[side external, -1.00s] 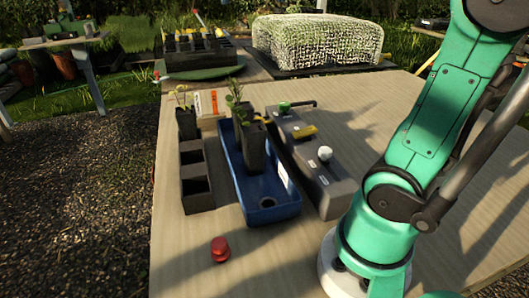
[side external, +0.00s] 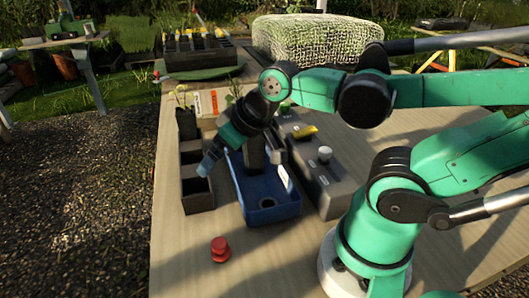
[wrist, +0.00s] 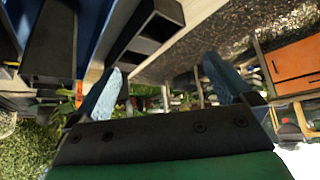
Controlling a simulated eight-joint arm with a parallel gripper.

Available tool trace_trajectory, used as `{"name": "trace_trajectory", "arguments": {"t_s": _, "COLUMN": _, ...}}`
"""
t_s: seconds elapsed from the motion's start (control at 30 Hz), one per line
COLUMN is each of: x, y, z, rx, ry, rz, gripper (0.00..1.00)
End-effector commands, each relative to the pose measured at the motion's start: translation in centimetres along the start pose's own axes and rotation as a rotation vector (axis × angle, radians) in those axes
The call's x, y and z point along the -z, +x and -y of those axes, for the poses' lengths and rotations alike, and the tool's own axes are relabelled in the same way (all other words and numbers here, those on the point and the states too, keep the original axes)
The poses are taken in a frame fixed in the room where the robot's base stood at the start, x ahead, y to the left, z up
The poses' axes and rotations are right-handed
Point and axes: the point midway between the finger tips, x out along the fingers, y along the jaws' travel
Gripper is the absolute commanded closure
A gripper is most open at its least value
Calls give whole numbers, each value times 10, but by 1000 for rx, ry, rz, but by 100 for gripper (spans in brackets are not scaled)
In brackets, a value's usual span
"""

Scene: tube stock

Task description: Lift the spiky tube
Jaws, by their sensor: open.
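Dark square tubes with plants stand in two places. One tube (side external: 187,124) with thin stems is in the far cell of the black rack (side external: 197,196). Another dark tube (side external: 255,155) stands upright in the blue tray (side external: 272,211), its top and leaves partly hidden by my arm. I cannot tell for sure which is the spiky one. My gripper (side external: 241,158) is open and empty, tilted above the rack and tray. In the wrist view, its blue-grey fingers (wrist: 163,88) are spread wide with nothing held. A dark tube (wrist: 50,40) shows large at upper left there.
A grey box with knobs (side external: 329,190) stands right of the tray. A red button (side external: 220,249) is on the near table. A white and orange box (side external: 208,102) stands behind.

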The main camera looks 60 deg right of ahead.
Motion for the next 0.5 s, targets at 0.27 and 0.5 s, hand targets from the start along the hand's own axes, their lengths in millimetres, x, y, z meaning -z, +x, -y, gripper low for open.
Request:
{"name": "trace_trajectory", "arguments": {"t_s": 0.27, "x": 1, "y": 0, "z": -1, "rx": -2, "ry": 5, "rz": 3, "gripper": 0}}
{"name": "trace_trajectory", "arguments": {"t_s": 0.5, "x": 31, "y": -4, "z": -27, "rx": -55, "ry": 128, "rz": 106, "gripper": 0}}
